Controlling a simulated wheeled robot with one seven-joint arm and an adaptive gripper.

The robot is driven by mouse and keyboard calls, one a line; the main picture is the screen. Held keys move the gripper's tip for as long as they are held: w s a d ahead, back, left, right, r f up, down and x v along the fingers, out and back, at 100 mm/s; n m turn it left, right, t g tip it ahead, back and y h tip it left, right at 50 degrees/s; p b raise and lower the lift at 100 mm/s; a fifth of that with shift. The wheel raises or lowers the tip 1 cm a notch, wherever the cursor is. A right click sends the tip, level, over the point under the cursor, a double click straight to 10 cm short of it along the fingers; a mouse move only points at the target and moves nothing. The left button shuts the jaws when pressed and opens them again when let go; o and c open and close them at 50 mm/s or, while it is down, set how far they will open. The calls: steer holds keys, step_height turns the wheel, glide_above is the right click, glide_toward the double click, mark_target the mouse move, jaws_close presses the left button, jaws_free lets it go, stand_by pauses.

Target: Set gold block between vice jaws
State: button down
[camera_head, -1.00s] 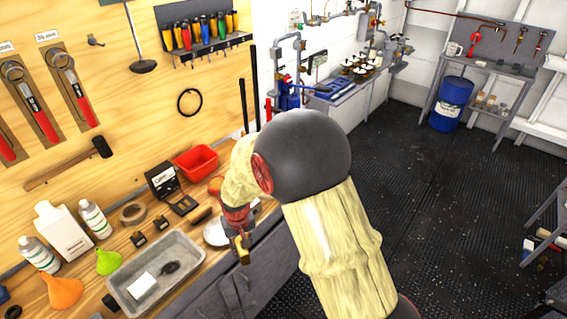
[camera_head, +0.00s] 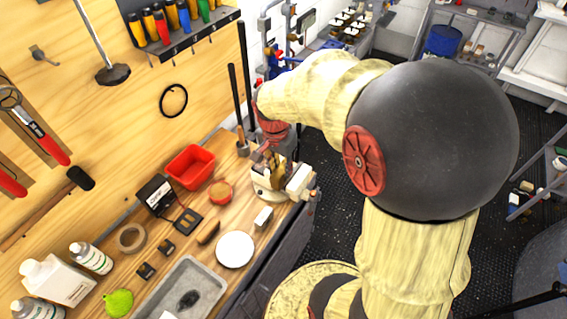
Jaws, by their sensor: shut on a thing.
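My gripper (camera_head: 266,154) is at the end of my yellow-sleeved arm, pointing down just over the cream vice (camera_head: 299,183) at the bench's far right corner. The gripper is shut on the gold block. The block is small and mostly hidden among the fingers and the vice top, so I cannot tell whether it sits between the jaws or above them. The vice jaws are partly covered by my gripper.
A white round plate (camera_head: 235,249), a small white block (camera_head: 263,217), a red bin (camera_head: 190,167) and a grey tray (camera_head: 212,283) stand on the wooden bench. Long-handled tools (camera_head: 237,98) lean upright behind the vice. Tools hang on the wall.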

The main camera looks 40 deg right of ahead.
steer(key=shift+w+d+f+b, duration=0.1)
steer(key=shift+w+d+f, duration=1.2)
steer(key=shift+f, duration=0.65)
steer(key=shift+w+d+f+b, duration=0.1)
steer(key=shift+w+d+f, duration=1.15)
steer(key=shift+f, duration=0.65)
steer(key=shift+w+d+f+b, duration=0.1)
steer(key=shift+w+d+f, duration=0.95)
steer(key=shift+d+f, duration=0.7)
steer(key=shift+a+f, duration=0.2)
steer(key=shift+a, duration=0.05)
steer(key=shift+f, duration=0.15)
steer(key=c, duration=1.5)
jaws_free()
steer(key=shift+c, duration=0.2)
